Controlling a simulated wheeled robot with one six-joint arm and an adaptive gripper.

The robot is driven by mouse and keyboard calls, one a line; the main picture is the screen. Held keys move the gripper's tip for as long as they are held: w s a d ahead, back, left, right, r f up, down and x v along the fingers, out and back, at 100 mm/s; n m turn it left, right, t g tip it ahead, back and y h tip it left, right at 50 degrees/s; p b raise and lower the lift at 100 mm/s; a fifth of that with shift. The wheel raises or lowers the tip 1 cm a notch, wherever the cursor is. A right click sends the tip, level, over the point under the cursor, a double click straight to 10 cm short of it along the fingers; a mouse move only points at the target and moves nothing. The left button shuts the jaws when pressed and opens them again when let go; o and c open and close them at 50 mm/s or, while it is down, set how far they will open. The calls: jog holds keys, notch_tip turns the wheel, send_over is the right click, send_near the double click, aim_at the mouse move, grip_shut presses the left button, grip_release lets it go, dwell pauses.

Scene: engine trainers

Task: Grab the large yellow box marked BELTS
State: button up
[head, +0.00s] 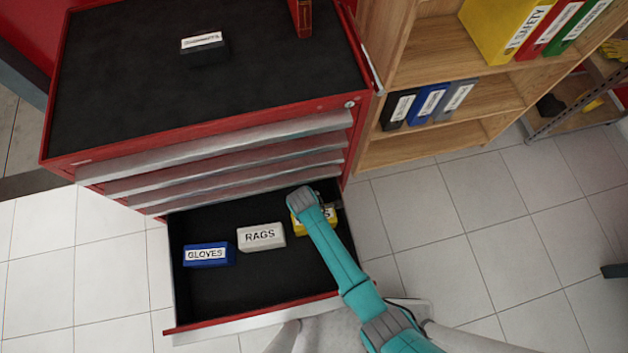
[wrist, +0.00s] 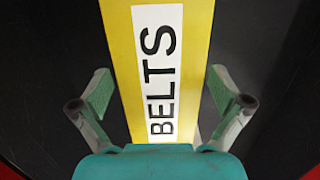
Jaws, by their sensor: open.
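The yellow box marked BELTS (wrist: 190,60) fills the middle of the wrist view, its white label facing my camera. In the head view the yellow box (head: 331,215) lies in the open bottom drawer, at the drawer's right end, and my arm hides most of it. My gripper (wrist: 160,95) is open, with one finger on each side of the box. Gaps show between the fingers and the box sides in the wrist view. How far the fingertips reach down beside the box I cannot tell.
The open drawer (head: 235,298) also holds a white RAGS box (head: 261,237) and a blue GLOVES box (head: 209,254). The red tool cabinet (head: 110,165) stands above it, with a dark box (head: 204,48) on top. A wooden shelf (head: 420,150) with binders stands at right.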

jog(key=shift+d+f, duration=0.1)
jog(key=shift+f, duration=0.55)
jog(key=c, duration=1.5)
jog(key=shift+o, duration=0.2)
jog(key=shift+r, duration=0.15)
